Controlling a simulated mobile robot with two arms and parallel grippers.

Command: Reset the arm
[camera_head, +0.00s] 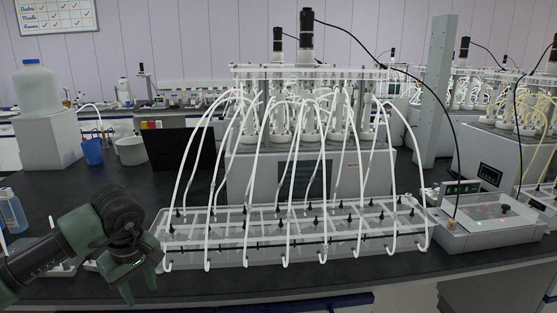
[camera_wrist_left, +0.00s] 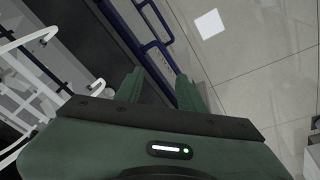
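My left arm comes in from the lower left in the head view, over the front of the black bench. Its green left gripper (camera_head: 139,281) points down near the bench's front edge, just left of the clear tube rack. In the left wrist view the two green fingers (camera_wrist_left: 162,90) stand apart with nothing between them. Below them lie the bench edge, blue drawer handles and the tiled floor. My right arm and gripper do not show in either view.
The clear rack (camera_head: 290,254) with several white hoses stands close right of the gripper, in front of the reactor unit (camera_head: 310,172). A white device (camera_head: 488,232) stands at the right. A blue bottle (camera_head: 12,211) stands at the left. Dark bench (camera_head: 115,173) is clear behind the arm.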

